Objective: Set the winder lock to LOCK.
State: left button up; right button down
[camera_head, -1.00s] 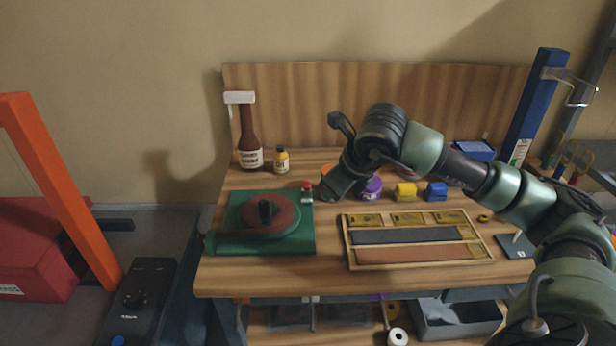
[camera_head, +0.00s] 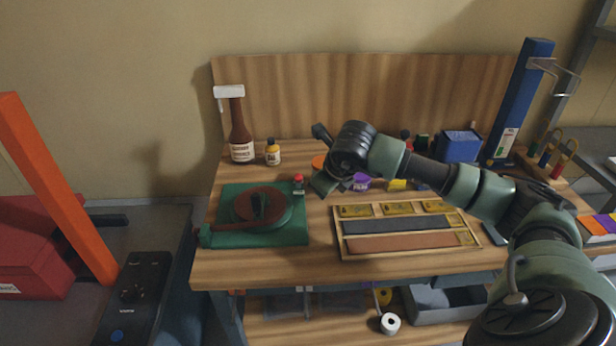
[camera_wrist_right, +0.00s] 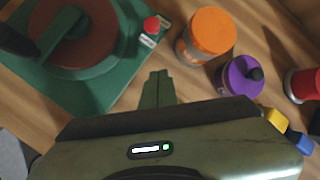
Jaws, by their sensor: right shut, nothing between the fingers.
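The winder (camera_head: 232,187) is a green base with a brown round disc and a dark upright grip on top, at the left of the bench. At its back right corner sits a small red knob (camera_head: 298,178) with a pale label, apparently the winder lock; the label is too small to read. The knob also shows in the right wrist view (camera_wrist_right: 152,25), at the base's corner. My right gripper (camera_head: 318,190) is shut and empty, just right of that corner. Its fingertips (camera_wrist_right: 158,80) appear apart from the knob. My left gripper is out of view.
An orange-lidded jar (camera_wrist_right: 208,35) and a purple-lidded jar (camera_wrist_right: 240,78) stand close beside my right gripper. A brown bottle (camera_head: 240,135) and a yellow bottle (camera_head: 272,152) stand behind the winder. A wooden tray (camera_head: 341,248) lies to the right. The bench front is clear.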

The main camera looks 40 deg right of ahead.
aim_at(299, 182)
jog(key=shift+x, duration=1)
jog(key=w+p, duration=0.1)
jog(key=w+r+p, duration=0.1)
jog(key=shift+w+a, duration=0.25)
jog(key=shift+a, duration=0.1)
jog(key=shift+w+a+r, duration=0.1)
jog(key=shift+w+a, duration=0.05)
jog(key=shift+w, duration=0.45)
jog(key=shift+w+r+g+p, duration=0.15)
jog(key=shift+g+p, duration=0.15)
jog(key=shift+p, duration=0.05)
